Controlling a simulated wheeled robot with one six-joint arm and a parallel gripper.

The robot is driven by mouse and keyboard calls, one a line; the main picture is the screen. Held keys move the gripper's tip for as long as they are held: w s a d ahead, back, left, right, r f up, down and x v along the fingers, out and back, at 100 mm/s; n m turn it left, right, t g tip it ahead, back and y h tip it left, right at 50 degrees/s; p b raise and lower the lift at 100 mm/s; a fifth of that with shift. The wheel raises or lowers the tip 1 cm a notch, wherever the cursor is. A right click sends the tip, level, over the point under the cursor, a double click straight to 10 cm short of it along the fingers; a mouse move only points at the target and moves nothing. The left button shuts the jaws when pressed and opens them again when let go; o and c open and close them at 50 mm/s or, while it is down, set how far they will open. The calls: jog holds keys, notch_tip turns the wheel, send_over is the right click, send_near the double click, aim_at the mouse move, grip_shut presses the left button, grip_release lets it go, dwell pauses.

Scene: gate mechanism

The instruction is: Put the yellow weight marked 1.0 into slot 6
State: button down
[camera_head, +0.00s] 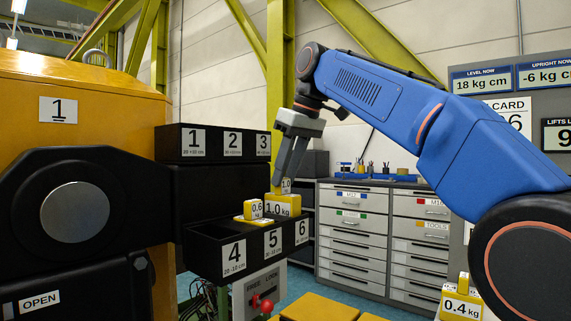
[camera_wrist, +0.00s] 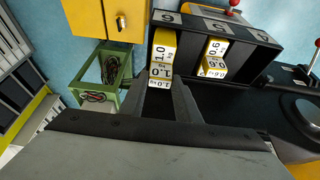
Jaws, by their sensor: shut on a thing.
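The yellow weight marked 1.0 (camera_head: 283,207) is at the slot 6 end of the lower tray, with its upper part above the front wall. It also shows in the wrist view (camera_wrist: 161,50), lined up with the leftmost slot. My gripper (camera_head: 281,185) comes down from above and is shut on the weight's upper block; its fingers (camera_wrist: 161,84) lie at the weight's near end. The slot 6 label (camera_head: 302,230) is on the tray front. The weight's lower part is hidden, so I cannot tell whether it rests on the slot floor.
A yellow weight marked 0.6 (camera_head: 254,210) stands beside it, in the slot 5 place. The upper tray (camera_head: 212,141) with slots 1 to 3 is behind. A red-knobbed lever (camera_head: 264,304) is below. A 0.4 kg weight (camera_head: 461,304) stands at lower right.

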aim_at(286, 187)
jog(key=shift+f, duration=1.8)
jog(key=c, duration=1.3)
grip_release()
jog(key=shift+f, duration=0.15)
jog(key=shift+c, duration=0.2)
jog(key=v, duration=1.2)
jog(key=shift+d, duration=0.1)
